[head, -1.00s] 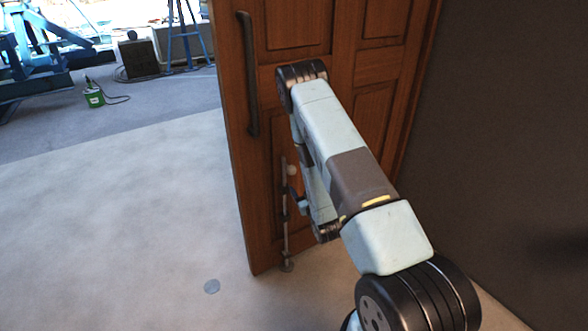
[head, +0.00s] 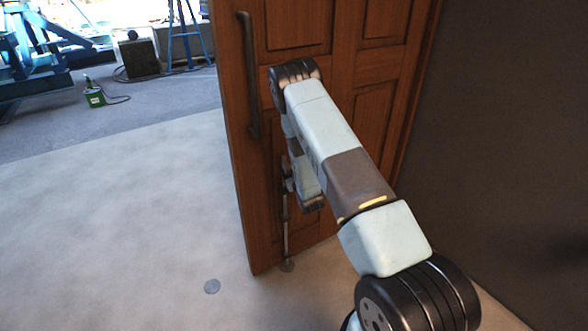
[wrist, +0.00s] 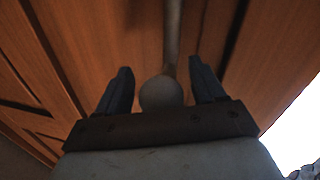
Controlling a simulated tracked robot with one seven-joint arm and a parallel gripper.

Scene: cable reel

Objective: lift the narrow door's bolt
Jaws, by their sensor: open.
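The narrow door (head: 262,215) is brown panelled wood and stands open. Its bolt (head: 286,238) is a thin upright grey rod low near the door's free edge, with its foot at the floor. My gripper (head: 287,178) is at the bolt's upper part in the head view, partly hidden by my arm. In the wrist view my gripper (wrist: 162,88) is open, its two dark fingers on either side of the bolt's round knob (wrist: 160,94). Gaps show between the knob and both fingers. The rod (wrist: 172,35) runs beyond the knob. The knob is hidden in the head view.
A long dark handle (head: 248,75) is on the door above the bolt. A round grey disc (head: 212,286) lies in the floor left of the door. A dark wall (head: 500,130) is at the right. The pale floor at the left is clear.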

